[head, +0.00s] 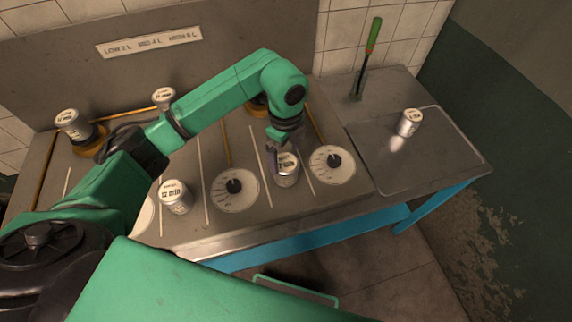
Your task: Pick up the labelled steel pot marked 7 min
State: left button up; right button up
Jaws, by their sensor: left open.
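A small steel pot (287,178) stands upright near the front edge of the grey worktop, between two white dials. The label on its top looks like "7 min", but it is small and partly covered by the gripper. My left gripper (279,158) reaches down from above at this pot, with a finger along its left side. The gripper is open; I cannot tell whether it touches the pot. My right gripper is not in view.
Another steel pot (175,199), apparently marked "12 min", stands to the left. More pots stand at the back left (74,128) and back (164,100). One pot (409,124) sits on the right-hand tray (440,160), near a green-handled tool (371,42).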

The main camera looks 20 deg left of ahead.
aim_at(286, 162)
pick_arm(q)
jog(key=f, duration=0.2)
jog(key=f+p, duration=0.1)
jog(key=f, duration=0.1)
jog(key=shift+s+d, duration=0.1)
jog(key=shift+s, duration=0.1)
jog(key=c, duration=1.4)
jog(key=shift+r, duration=0.1)
